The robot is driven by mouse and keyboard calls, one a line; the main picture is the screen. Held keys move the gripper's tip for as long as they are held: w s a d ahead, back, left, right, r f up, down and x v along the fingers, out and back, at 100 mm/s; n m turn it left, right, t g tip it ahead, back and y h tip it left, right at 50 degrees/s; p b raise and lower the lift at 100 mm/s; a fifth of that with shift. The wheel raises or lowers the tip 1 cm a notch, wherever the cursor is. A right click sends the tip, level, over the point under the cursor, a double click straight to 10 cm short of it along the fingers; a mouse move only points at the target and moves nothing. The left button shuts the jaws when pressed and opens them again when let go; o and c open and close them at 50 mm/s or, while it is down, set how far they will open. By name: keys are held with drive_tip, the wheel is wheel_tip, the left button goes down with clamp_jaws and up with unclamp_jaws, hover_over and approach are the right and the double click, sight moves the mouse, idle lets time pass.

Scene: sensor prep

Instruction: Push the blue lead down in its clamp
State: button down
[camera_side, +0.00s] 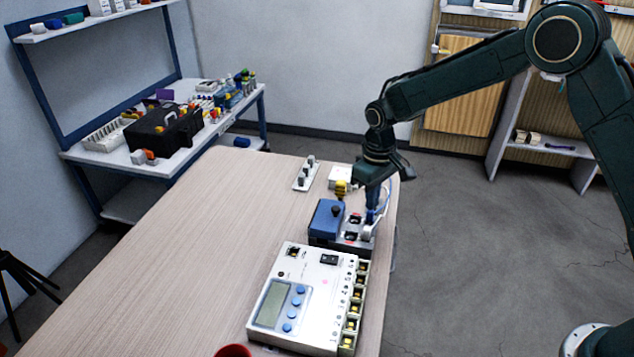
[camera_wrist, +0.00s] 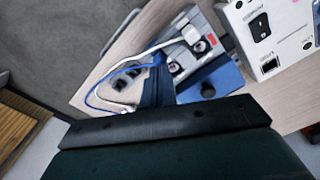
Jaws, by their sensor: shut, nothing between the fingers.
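My gripper (camera_side: 371,207) points straight down, shut and empty, over the right side of a small device with a blue cover (camera_side: 326,217) and a grey terminal block (camera_side: 352,236). The blue lead (camera_side: 387,196) shows as a thin curve just right of my gripper. In the wrist view the blue lead (camera_wrist: 93,97) loops across the table to the block, where its end lies at the tip of my gripper (camera_wrist: 158,62). My fingers hide part of the clamp there. I cannot tell whether they touch the lead or how deep it sits.
A white lead (camera_wrist: 143,54) runs to the block beside the blue one. A large white meter (camera_side: 305,298) stands close in front. A small rack (camera_side: 305,175) and a yellow-topped item (camera_side: 341,188) stand behind. The table's left half (camera_side: 215,230) is clear.

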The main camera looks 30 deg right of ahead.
drive_tip(key=shift+f, duration=0.7)
idle(0.9)
drive_tip(key=shift+r, duration=0.2)
drive_tip(key=shift+r, duration=3.35)
